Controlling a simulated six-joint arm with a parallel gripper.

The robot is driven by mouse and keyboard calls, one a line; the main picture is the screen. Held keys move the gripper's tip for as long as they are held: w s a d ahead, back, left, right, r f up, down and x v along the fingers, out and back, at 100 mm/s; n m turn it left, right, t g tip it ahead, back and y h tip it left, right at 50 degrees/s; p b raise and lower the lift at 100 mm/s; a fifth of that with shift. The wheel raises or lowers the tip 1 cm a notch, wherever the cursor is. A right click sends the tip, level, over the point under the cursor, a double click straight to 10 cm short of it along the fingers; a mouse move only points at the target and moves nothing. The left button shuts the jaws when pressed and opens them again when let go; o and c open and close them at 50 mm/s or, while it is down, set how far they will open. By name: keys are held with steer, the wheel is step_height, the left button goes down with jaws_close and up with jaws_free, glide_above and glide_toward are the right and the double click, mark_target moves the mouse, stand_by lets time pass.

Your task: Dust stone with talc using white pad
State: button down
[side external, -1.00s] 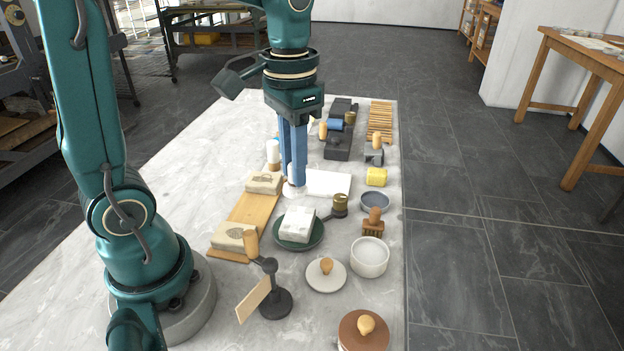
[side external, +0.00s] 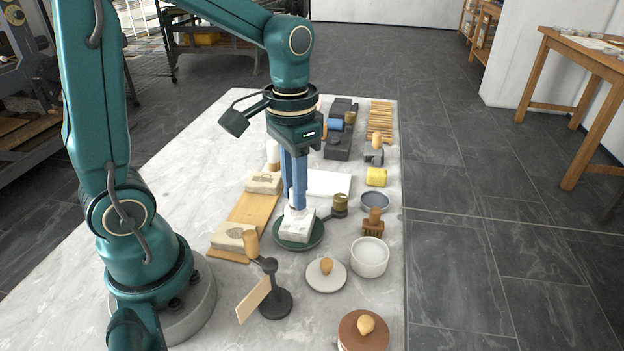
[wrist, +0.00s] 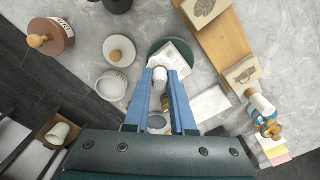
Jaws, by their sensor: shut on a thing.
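My gripper (side external: 297,205) points straight down and is shut on the white pad (wrist: 160,76), a small pale piece with a ribbed upper part between the fingertips. The fingers hide part of it. It is over the pale stone block (side external: 297,228), which sits on a round dark green plate (side external: 313,240). The pad looks at or just above the stone's top; I cannot tell whether they touch. In the wrist view the stone (wrist: 178,52) lies just beyond the fingertips. A white bowl (side external: 369,262) with pale contents stands right of the plate.
Left is a wooden board (side external: 247,212) with two printed stones. A white lid with a wooden knob (side external: 326,281) and a dark stand (side external: 275,303) are nearer. A white sheet (side external: 329,183) lies behind.

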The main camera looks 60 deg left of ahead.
mark_target(291, 206)
steer(key=shift+f, duration=0.8)
step_height(291, 206, down, 2)
steer(key=shift+f, duration=0.15)
steer(key=shift+w+a, duration=1.9)
steer(key=s+d, duration=0.3)
steer(key=shift+s+d, duration=0.2)
steer(key=shift+d, duration=0.05)
steer(key=shift+s+d, duration=0.1)
steer(key=shift+s, duration=0.2)
steer(key=shift+w+a, duration=0.2)
steer(key=shift+a, duration=0.25)
steer(key=shift+w+a, duration=0.2)
steer(key=shift+a, duration=0.25)
steer(key=shift+w+a, duration=1.3)
steer(key=shift+s+d, duration=1.9)
steer(key=shift+w+a, duration=1.85)
steer(key=shift+s+d, duration=1.8)
steer(key=shift+d, duration=0.2)
steer(key=shift+w+a, duration=0.1)
steer(key=shift+w, duration=0.5)
steer(key=shift+w+a, duration=1.6)
steer(key=shift+a, duration=0.05)
steer(key=s+d, duration=0.4)
steer(key=shift+r, duration=4.2)
